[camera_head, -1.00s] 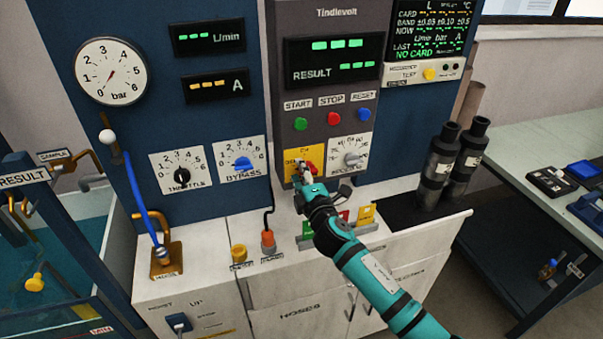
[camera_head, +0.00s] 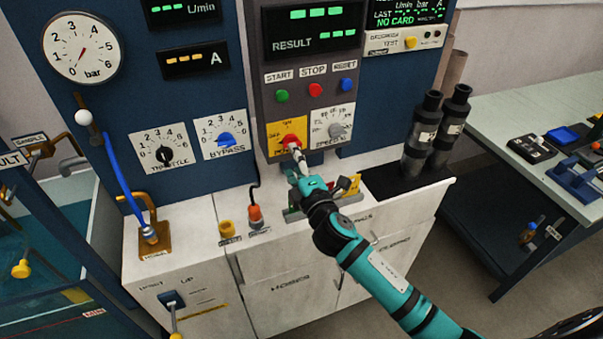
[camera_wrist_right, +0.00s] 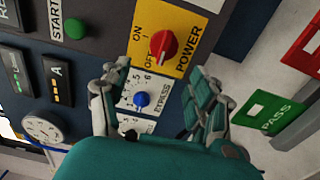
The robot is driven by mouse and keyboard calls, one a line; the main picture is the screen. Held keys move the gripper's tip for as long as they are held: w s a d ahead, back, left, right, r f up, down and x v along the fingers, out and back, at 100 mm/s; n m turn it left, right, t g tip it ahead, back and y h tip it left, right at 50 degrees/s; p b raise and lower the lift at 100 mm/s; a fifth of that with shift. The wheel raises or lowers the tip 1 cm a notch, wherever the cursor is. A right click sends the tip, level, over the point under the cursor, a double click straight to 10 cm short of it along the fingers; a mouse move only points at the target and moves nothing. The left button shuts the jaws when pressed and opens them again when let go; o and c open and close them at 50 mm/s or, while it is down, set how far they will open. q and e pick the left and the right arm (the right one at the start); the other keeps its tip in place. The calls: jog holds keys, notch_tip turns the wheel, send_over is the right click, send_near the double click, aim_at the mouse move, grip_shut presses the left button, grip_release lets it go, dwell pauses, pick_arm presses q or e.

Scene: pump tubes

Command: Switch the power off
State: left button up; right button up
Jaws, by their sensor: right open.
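The red power knob (camera_head: 288,142) sits on a yellow plate (camera_head: 277,129) low on the dark grey control panel. It also shows in the right wrist view (camera_wrist_right: 164,45), with ON and OFF printed beside it and POWER below. My right gripper (camera_head: 295,159) is just below and in front of the knob. In the right wrist view its two fingers (camera_wrist_right: 157,92) are spread, empty and apart from the knob. My left gripper is out of view.
The speed dial (camera_head: 335,130) is right of the power plate. The start (camera_head: 282,96), stop (camera_head: 313,90) and reset (camera_head: 346,84) buttons are above. A small coloured card rack (camera_head: 350,198) stands on the white counter under the gripper. Dark cylinders (camera_head: 422,134) stand at right.

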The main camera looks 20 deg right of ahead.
jog(key=s, duration=0.5)
dwell(0.3)
